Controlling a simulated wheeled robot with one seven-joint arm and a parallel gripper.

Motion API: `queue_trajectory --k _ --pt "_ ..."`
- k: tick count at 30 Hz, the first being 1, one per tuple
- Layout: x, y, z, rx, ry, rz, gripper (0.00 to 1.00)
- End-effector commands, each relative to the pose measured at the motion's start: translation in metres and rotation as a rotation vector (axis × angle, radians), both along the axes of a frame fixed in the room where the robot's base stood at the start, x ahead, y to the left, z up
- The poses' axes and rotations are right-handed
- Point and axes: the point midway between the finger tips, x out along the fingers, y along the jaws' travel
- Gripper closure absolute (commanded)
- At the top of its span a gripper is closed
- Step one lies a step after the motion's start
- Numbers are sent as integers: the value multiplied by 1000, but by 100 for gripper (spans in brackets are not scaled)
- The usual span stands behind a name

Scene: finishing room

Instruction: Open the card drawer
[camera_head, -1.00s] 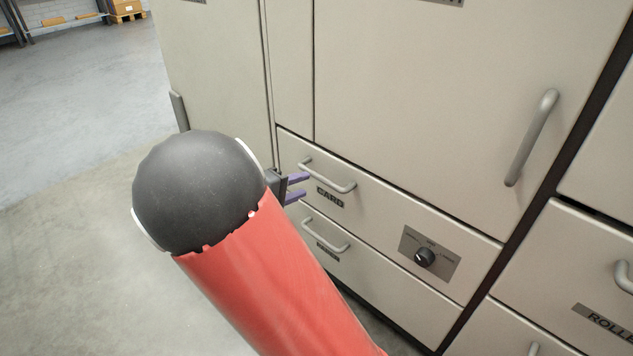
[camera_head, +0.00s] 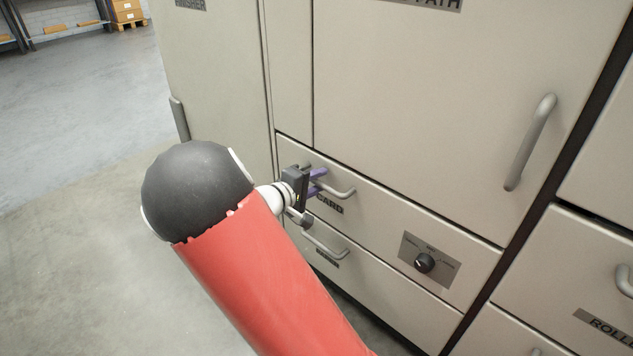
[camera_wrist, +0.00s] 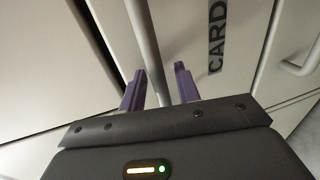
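The card drawer (camera_head: 385,215) is a beige front with a dark CARD label (camera_head: 329,204), and it is shut. Its grey bar handle (camera_head: 340,191) is at the drawer's upper left. My gripper (camera_head: 318,182) is at the left part of this handle. In the wrist view the two purple fingers (camera_wrist: 158,88) are apart, with the handle bar (camera_wrist: 146,45) running between them. A gap shows between the bar and the right finger. The CARD label (camera_wrist: 216,38) is to the right of the fingers in that view.
A lower drawer handle (camera_head: 325,248) sits just below the card drawer. A dial (camera_head: 424,262) is at the card drawer's right. A large door with an upright handle (camera_head: 530,142) is above. Open floor (camera_head: 80,230) lies to the left.

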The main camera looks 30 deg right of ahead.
Motion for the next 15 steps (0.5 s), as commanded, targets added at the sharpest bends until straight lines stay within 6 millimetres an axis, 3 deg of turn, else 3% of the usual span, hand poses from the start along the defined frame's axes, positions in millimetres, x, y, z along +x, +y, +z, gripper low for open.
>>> queue_trajectory --k 1,7,15 --pt "0 0 0 0 0 0 74" --pt "0 0 0 0 0 0 100" --pt "0 1 0 1 0 0 100"
